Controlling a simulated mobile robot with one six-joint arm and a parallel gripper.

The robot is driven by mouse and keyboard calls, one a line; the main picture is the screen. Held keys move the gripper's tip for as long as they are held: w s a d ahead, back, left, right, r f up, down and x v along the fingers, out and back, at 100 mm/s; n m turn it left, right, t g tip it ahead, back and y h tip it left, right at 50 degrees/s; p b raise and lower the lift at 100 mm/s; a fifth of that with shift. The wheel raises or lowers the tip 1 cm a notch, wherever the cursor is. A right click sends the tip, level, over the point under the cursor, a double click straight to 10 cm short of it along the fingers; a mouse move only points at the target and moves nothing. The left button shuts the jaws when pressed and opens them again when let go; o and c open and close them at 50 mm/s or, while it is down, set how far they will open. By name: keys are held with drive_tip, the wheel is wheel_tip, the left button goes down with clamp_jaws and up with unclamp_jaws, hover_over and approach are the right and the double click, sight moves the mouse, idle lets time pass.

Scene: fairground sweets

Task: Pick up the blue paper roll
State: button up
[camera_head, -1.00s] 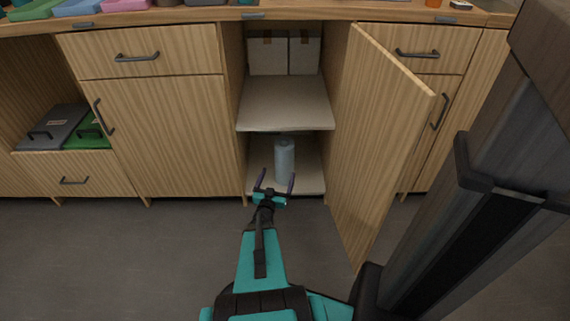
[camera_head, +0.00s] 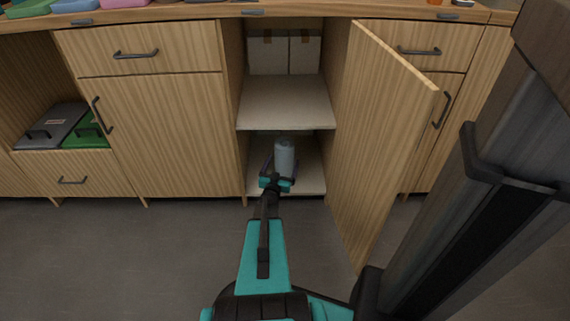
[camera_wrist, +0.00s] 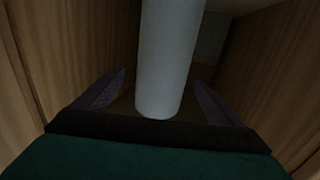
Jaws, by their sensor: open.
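The blue paper roll (camera_head: 284,154) stands upright on the lower shelf (camera_head: 313,182) of the open cupboard. It looks pale blue-grey, and it also shows in the wrist view (camera_wrist: 168,60), where it runs up out of the top of the picture. My gripper (camera_head: 277,166) is inside the cupboard opening, just in front of the roll. In the wrist view my gripper's fingers (camera_wrist: 160,95) are spread, one on each side of the roll, with a gap on both sides. The lower part of the roll is partly hidden by my gripper in the head view.
The cupboard door (camera_head: 375,140) stands open to the right of my arm. The middle shelf (camera_head: 287,101) is above the roll, with white boxes (camera_head: 268,54) behind it. Cupboard side walls are close on both sides. The floor (camera_head: 120,260) at left is clear.

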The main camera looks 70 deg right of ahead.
drive_tip(key=shift+w+d+f+b, duration=0.15)
drive_tip(key=shift+d+b, duration=0.2)
drive_tip(key=shift+d, duration=0.4)
drive_tip(key=shift+w+d+f+b, duration=0.1)
drive_tip(key=shift+d+b, duration=0.3)
drive_tip(key=shift+d, duration=0.3)
drive_tip(key=shift+w+d+f+b, duration=0.15)
drive_tip(key=shift+d+b, duration=0.2)
drive_tip(key=shift+d, duration=0.4)
drive_tip(key=shift+d+r, duration=0.2)
drive_tip(key=shift+d, duration=0.15)
drive_tip(key=c, duration=1.3)
